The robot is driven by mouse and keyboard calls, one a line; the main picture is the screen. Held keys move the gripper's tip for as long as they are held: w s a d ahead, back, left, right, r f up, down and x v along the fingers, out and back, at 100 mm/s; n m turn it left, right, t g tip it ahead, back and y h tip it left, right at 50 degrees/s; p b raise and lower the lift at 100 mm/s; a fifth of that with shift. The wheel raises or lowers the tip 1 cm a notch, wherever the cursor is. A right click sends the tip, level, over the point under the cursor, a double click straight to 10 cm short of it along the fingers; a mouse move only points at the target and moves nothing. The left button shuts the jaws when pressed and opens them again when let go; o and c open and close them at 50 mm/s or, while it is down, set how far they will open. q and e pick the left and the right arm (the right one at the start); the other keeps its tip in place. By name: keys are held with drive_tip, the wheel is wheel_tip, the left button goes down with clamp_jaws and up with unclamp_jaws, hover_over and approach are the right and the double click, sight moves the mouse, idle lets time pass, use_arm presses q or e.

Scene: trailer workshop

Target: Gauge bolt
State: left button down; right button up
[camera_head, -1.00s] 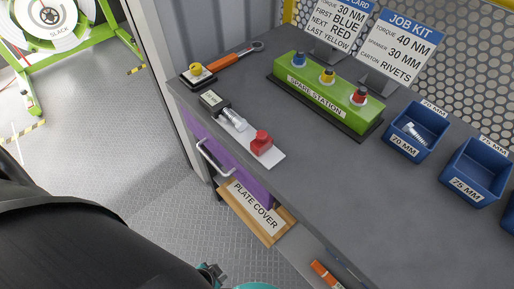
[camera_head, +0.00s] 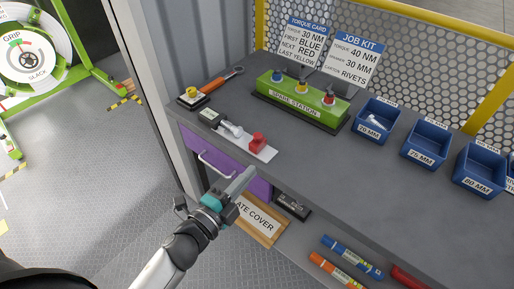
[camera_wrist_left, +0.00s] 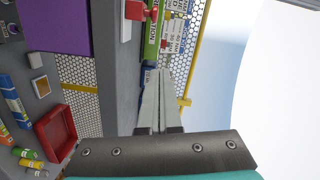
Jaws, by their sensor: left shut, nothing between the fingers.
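My left gripper (camera_head: 246,174) is shut and empty, in front of the bench's purple drawer and below the gauge plate. Its closed fingers (camera_wrist_left: 159,100) also show in the left wrist view. I cannot tell whether the silver part is a bolt. A silver bolt (camera_head: 375,122) lies in the blue 70 mm bin (camera_head: 373,136). My right gripper is not in view.
The blue 75 mm bin (camera_head: 423,157) and 80 mm bin (camera_head: 478,185) stand right of the 70 mm bin. The green spare station (camera_head: 294,110) and job kit card (camera_head: 356,58) are behind. Below are the purple drawer (camera_head: 257,190) and plate cover (camera_head: 256,221).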

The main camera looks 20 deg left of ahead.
sight(258, 142)
use_arm(q)
drive_tip(key=x, duration=1)
drive_tip(key=shift+f, duration=0.1)
drive_tip(key=shift+w+a+f, duration=0.15)
drive_tip(key=shift+w+a, duration=0.15)
drive_tip(key=shift+a, duration=0.25)
drive_tip(key=shift+w+a+f, duration=0.2)
drive_tip(key=shift+w+a, duration=0.15)
drive_tip(key=shift+a, duration=0.2)
drive_tip(key=shift+w+a+f, duration=0.15)
drive_tip(key=shift+w+a, duration=0.15)
drive_tip(key=shift+a, duration=0.35)
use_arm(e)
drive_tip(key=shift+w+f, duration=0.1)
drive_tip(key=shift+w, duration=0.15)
